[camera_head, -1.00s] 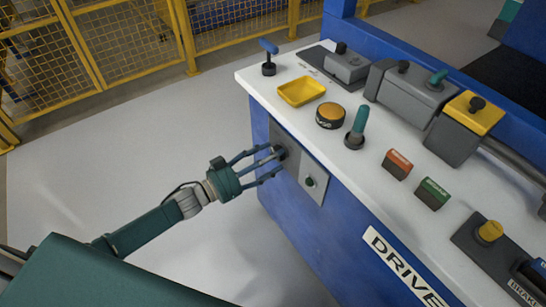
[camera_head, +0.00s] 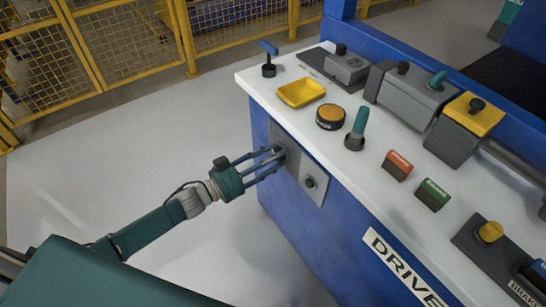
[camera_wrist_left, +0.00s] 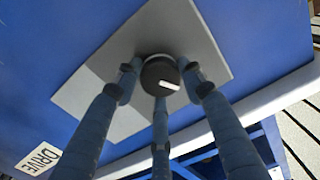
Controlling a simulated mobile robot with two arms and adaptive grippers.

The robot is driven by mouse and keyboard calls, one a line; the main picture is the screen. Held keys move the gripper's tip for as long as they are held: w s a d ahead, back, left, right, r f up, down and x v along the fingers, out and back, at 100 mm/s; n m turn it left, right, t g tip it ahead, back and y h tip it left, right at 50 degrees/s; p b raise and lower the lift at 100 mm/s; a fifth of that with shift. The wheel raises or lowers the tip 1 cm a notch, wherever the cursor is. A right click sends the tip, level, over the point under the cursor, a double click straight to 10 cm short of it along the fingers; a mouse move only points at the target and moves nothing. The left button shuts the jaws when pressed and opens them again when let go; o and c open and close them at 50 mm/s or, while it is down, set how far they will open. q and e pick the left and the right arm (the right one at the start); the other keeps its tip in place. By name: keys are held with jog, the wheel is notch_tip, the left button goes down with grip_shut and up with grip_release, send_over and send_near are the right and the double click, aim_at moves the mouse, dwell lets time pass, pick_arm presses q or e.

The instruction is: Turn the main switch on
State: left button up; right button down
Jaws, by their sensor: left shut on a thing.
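The main switch is a round dark knob with a white mark (camera_wrist_left: 160,75), on a grey plate (camera_head: 312,187) fixed to the blue front of the machine. My left gripper (camera_head: 276,157) is shut on this knob, with its fingers around it; the fingers hide most of the knob in the head view. In the left wrist view the fingers (camera_wrist_left: 163,82) surround the knob, and its white mark lies slightly tilted from horizontal. My right gripper is not in view.
The white top above holds a yellow tray (camera_head: 283,95), an orange round button (camera_head: 330,116), a green lever (camera_head: 359,125), and red (camera_head: 397,165) and green (camera_head: 432,194) blocks. A yellow fence (camera_head: 85,60) stands behind at left. The floor (camera_head: 120,190) around the arm is clear.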

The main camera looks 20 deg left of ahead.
pick_arm(q)
jog(key=shift+w+a+f+m+b, duration=0.1)
jog(key=shift+m+b, duration=0.25)
jog(key=shift+m, duration=3.05)
jog(key=shift+a+m+b, duration=0.1)
jog(key=shift+m+b, duration=0.25)
jog(key=shift+m, duration=3.05)
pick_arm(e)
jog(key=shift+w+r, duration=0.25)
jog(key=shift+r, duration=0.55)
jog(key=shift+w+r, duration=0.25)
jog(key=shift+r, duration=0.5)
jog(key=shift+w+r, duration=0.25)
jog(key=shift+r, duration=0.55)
pick_arm(q)
jog(key=o, duration=1.1)
jog(key=shift+o, duration=0.2)
jog(key=v, duration=1.2)
